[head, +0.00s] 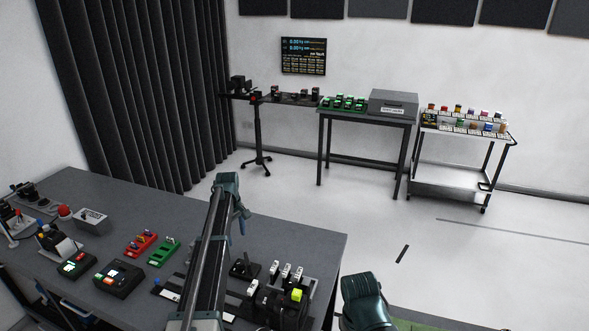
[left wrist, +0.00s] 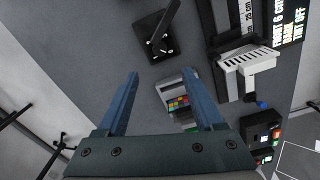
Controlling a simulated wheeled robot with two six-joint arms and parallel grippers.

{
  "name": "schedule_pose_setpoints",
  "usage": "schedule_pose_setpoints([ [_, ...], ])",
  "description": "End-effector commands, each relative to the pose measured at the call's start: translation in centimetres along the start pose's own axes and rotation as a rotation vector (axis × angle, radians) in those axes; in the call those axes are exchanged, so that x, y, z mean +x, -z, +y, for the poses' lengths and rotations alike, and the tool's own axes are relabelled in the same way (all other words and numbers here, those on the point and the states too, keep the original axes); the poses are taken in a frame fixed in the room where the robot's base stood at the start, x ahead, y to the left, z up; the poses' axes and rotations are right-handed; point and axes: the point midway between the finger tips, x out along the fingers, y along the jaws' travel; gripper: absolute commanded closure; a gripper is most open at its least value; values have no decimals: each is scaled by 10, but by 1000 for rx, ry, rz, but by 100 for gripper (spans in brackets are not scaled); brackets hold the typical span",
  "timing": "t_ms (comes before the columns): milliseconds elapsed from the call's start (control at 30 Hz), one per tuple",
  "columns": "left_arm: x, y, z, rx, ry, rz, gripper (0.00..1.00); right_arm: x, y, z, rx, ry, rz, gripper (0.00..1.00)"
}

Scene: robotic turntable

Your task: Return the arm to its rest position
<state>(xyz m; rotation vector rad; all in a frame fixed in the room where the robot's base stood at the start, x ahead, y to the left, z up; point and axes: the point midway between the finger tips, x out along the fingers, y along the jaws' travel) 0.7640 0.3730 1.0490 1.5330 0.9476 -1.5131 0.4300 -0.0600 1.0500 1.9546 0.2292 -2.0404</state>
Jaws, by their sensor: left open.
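My left arm (head: 212,245) rises over the grey workbench (head: 310,240) and bends at the top. My left gripper (head: 243,226) hangs from its far end above the bench, small in the head view. In the left wrist view the two blue fingers (left wrist: 161,75) are apart, with nothing held between them. A black square base with a post (left wrist: 160,45) lies beyond the fingertips. A grey device with coloured keys (left wrist: 180,95) shows by the right finger. My right gripper is not in view.
On the bench, a red tray (head: 140,243), a green tray (head: 164,252) and a black button box (head: 118,278) lie left of my arm. White-topped modules (head: 287,272) stand to its right. Further back are a side table (head: 367,117) and a cart (head: 465,135), with open floor before them.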

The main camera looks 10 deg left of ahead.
Motion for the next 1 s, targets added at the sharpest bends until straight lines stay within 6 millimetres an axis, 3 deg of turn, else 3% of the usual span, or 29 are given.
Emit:
schedule_pose_setpoints([
  [133,0,-48,-18,124,-3,4,31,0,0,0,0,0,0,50],
  [300,-2,-154,-66,471,-11,18,31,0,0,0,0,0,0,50],
  [400,-2,-204,-94,668,-15,28,31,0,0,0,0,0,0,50],
  [700,-4,-310,-175,1140,-22,52,31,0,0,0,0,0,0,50],
  [800,13,-333,-159,1214,9,38,31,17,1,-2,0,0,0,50],
  [1000,33,-384,-161,1346,74,18,31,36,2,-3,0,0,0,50],
])
